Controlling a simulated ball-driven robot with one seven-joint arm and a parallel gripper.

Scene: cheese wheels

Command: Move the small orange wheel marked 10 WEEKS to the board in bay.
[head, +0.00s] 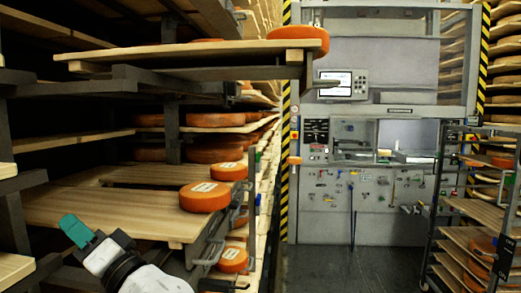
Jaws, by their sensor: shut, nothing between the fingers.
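Several orange cheese wheels carry white labels too small to read, so I cannot tell which is marked 10 WEEKS. One labelled wheel (205,197) lies flat near the right end of a wooden board (110,215) in the left rack. A second labelled wheel (228,171) sits just behind it on another board (150,176). A third (232,259) is lower down, partly behind metal brackets. My gripper (73,226), with teal fingertips, is at lower left in front of the board; it is shut and empty, apart from the wheels.
An upper board (190,50) juts out above, with an unlabelled orange wheel (297,38) at its right end. Dark rack posts and brackets stand at left. A wheeled rack (470,210) stands at right. Floor (345,272) between is clear, before a grey machine (385,100).

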